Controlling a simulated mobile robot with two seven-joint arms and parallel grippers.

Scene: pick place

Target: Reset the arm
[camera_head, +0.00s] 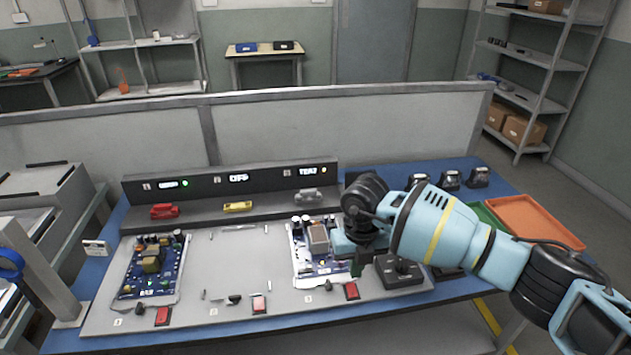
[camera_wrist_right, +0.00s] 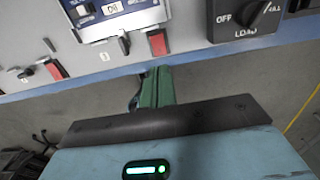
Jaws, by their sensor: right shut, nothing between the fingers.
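My right arm comes in from the right in the head view. Its gripper (camera_head: 356,268) hangs low over the front right part of the grey work panel (camera_head: 215,275), close to the right circuit board (camera_head: 303,262) and the black load-switch box (camera_head: 400,272). In the right wrist view the dark green fingers of my right gripper (camera_wrist_right: 157,88) are together and empty. Beyond them are the panel's front edge, a red switch (camera_wrist_right: 158,43) and the load-switch box (camera_wrist_right: 243,20). The arm hides part of the table's right side. My left gripper is in neither view.
A left circuit board (camera_head: 152,268) lies on the panel. A ledge (camera_head: 230,207) behind holds red, yellow and grey items. An orange tray (camera_head: 535,222) and a green tray (camera_head: 483,214) lie at the right. A low partition (camera_head: 280,128) stands behind the blue table (camera_head: 380,172).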

